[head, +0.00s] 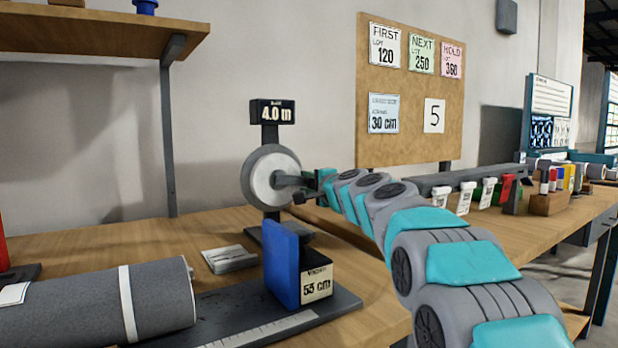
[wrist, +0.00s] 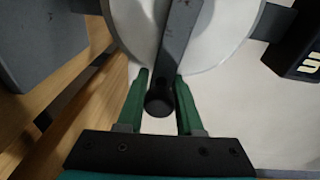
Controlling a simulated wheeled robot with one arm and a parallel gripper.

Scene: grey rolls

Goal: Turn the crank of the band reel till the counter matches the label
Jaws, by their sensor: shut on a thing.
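The band reel (head: 258,192) is a grey-rimmed disc with a white face, standing on a dark post on the table. Its counter (head: 273,113) above reads 4.0 m. The crank (head: 290,181) is a grey arm from the reel's centre with a dark knob, pointing right in the head view. In the wrist view the crank arm (wrist: 179,40) crosses the white disc and ends in the dark knob (wrist: 160,97). My gripper (wrist: 161,85) has its green fingers on either side of this knob, shut on it. My gripper also shows in the head view (head: 311,186), small and partly hidden by my wrist.
A grey roll (head: 90,305) with a white band lies at the front left. A blue block (head: 281,262) and a label reading 55 cm (head: 317,284) stand before the reel. A corkboard (head: 459,120) holds cards, including 30 cm and 5. Small labelled stands line the right bench.

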